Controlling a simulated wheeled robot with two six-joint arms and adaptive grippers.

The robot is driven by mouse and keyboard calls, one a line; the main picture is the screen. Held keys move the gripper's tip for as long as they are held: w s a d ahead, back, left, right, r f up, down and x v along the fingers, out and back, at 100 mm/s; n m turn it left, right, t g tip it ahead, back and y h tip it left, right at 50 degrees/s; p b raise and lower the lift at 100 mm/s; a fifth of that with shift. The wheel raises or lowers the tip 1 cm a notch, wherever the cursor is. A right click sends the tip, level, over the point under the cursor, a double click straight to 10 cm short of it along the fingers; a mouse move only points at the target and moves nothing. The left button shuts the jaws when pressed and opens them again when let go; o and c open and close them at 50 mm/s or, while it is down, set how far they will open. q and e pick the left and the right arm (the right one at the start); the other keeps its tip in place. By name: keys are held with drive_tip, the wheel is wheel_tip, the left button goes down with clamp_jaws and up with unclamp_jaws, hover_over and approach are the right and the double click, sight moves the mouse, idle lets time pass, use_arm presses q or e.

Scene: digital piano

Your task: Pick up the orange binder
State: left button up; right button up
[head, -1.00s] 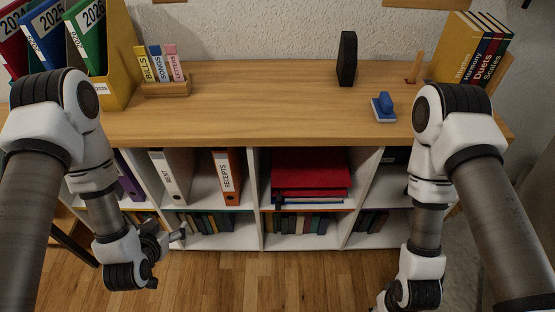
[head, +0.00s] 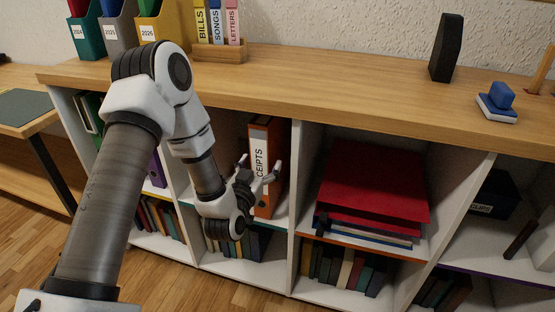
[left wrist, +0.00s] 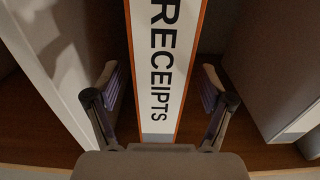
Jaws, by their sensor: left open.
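The orange binder (head: 281,183) stands upright in a shelf compartment, its white spine label reading RECEIPTS. My left gripper (head: 260,165) is open in front of its spine, and the hand partly hides the binder. In the left wrist view, the binder's orange-edged spine (left wrist: 165,60) runs up the middle, between the two spread fingers of my left gripper (left wrist: 160,72). A gap shows on each side, so neither finger appears to touch it. My right gripper is out of view.
Upright shelf panels bound the compartment. A stack of red and other flat items (head: 372,185) lies in the compartment to the right. Several books (head: 345,270) stand below. On the wooden top (head: 330,85) are a black block (head: 446,48) and a blue stamp (head: 498,98).

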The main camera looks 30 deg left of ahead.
sight(275, 152)
use_arm(q)
drive_tip(key=x, duration=0.1)
drive_tip(key=b+x, duration=0.1)
drive_tip(key=x, duration=0.2)
drive_tip(key=shift+w+a+f, duration=0.1)
drive_tip(key=shift+w+f, duration=0.25)
drive_tip(key=shift+f, duration=0.05)
clamp_jaws()
drive_tip(key=shift+r, duration=0.1)
drive_tip(key=shift+r, duration=0.1)
